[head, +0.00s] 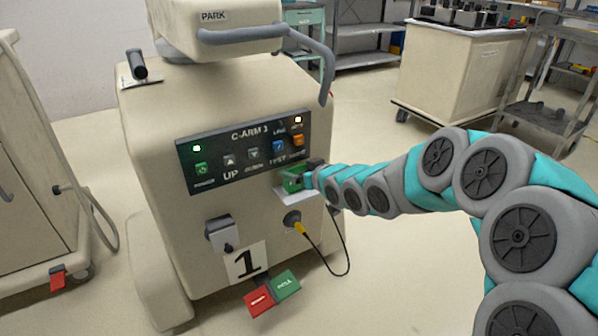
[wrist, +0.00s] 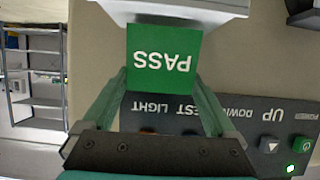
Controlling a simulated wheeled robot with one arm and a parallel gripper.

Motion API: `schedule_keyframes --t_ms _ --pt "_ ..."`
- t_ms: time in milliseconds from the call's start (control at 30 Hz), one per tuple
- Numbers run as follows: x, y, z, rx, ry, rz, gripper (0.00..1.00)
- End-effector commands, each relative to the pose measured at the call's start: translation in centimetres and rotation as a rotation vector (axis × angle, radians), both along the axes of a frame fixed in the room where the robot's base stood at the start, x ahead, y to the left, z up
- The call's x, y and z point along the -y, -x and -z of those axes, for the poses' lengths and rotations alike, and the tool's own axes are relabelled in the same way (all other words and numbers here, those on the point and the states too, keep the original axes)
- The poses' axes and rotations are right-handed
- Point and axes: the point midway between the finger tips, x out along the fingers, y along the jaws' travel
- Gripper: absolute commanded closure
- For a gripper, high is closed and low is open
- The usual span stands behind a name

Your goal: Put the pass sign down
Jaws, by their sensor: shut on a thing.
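The green pass sign (wrist: 163,60) shows upside down in the wrist view, with white letters reading PASS. My gripper (wrist: 161,80) is shut on it, one finger at each side edge. In the head view the sign (head: 292,185) is a small green patch at the tip of my gripper (head: 306,177), partly hidden by it. A small white ledge (head: 298,197) sticks out of the cart's front just below the sign. It also shows in the wrist view (wrist: 180,8), right against the sign's lower edge. I cannot tell whether sign and ledge touch.
The beige C-arm cart (head: 150,130) has a dark button panel (head: 240,150) above the ledge. A socket with a yellow plug and black cable (head: 300,228) sits below it. Red (head: 259,301) and green (head: 287,284) plates stick out low down. Open floor lies to the right.

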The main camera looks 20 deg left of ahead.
Motion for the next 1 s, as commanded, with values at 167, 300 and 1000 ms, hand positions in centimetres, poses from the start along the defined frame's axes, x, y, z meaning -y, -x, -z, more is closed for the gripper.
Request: schedule_keyframes --t_ms 167,300,1000 --pt "0.1 0.0 0.7 0.0 0.001 0.001 0.6" --pt "0.1 0.0 0.7 0.0 0.001 0.001 0.6" --pt "1.2 0.8 0.2 0.0 0.0 0.002 0.0"
